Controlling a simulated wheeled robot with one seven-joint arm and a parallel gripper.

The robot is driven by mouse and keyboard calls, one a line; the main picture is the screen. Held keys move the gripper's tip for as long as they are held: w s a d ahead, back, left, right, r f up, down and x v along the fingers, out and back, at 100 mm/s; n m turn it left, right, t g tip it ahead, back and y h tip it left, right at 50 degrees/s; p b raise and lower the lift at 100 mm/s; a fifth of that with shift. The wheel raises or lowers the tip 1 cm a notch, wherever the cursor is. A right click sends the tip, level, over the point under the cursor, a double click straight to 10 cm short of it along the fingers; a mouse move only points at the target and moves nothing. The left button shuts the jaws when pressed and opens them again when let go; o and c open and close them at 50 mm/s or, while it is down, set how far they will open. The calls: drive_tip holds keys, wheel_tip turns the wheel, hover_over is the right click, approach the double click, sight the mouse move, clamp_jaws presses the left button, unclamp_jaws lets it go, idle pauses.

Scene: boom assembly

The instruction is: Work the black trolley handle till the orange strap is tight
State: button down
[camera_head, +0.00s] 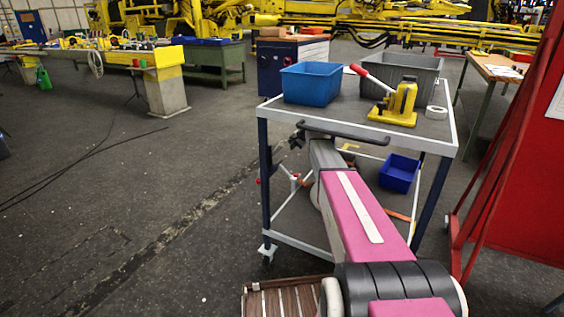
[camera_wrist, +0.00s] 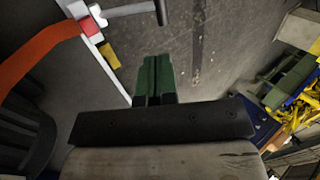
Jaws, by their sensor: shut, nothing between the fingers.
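The black trolley handle (camera_head: 345,132) runs along the near edge of the trolley top. In the wrist view, a dark bar with a black end (camera_wrist: 161,12) shows at the top; I take it for the handle. My gripper (camera_head: 298,138) is near the handle's left end in the head view. In the wrist view its green fingers (camera_wrist: 154,68) are together and empty, apart from the bar. The orange strap (camera_wrist: 40,55) crosses the left of the wrist view to a red piece on a white rail. In the head view my arm hides most of it; whether it is tight cannot be told.
The trolley top (camera_head: 340,118) carries a blue bin (camera_head: 311,84), a grey bin (camera_head: 425,72), a yellow tool with a red lever (camera_head: 398,104) and a white roll (camera_head: 436,112). A small blue bin (camera_head: 398,173) is below.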

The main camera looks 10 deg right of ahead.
sight(280, 162)
drive_tip(key=shift+a+f, duration=0.1)
drive_tip(key=x, duration=1.3)
drive_tip(key=shift+w+a+f, duration=0.1)
drive_tip(key=shift+f, duration=0.3)
